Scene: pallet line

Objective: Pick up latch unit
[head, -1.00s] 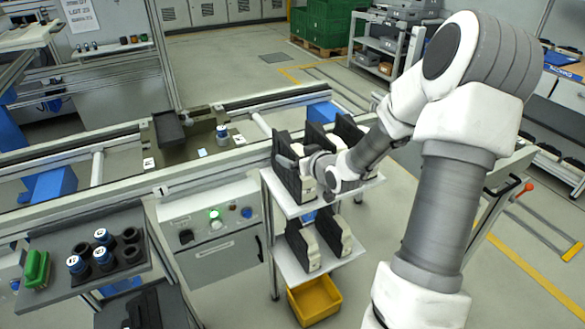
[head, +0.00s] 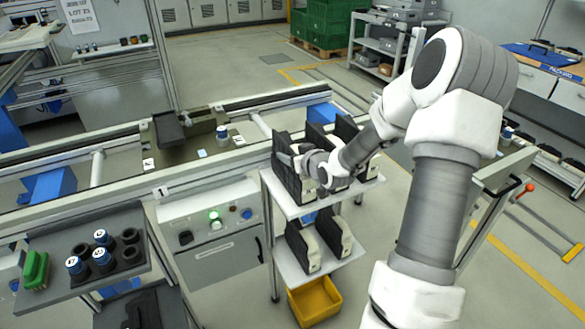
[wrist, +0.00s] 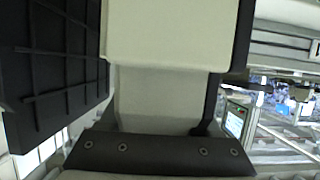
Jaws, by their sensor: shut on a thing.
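The latch unit (head: 281,168) appears to be the leftmost dark panel with a cream body on the top shelf of a white trolley. My gripper (head: 289,157) is at its upper part, shut on it. In the wrist view, the unit's cream body (wrist: 160,95) fills the middle, close against the dark jaw edge (wrist: 160,155) with its screws. A dark ribbed panel (wrist: 50,60) stands on the left of that view. Fingertips and contact points are mostly hidden. I cannot tell whether the unit is clear of the shelf.
Similar panels (head: 347,133) stand close to the right on the same shelf, with more on the lower shelf (head: 303,272). A yellow bin (head: 315,300) is below.

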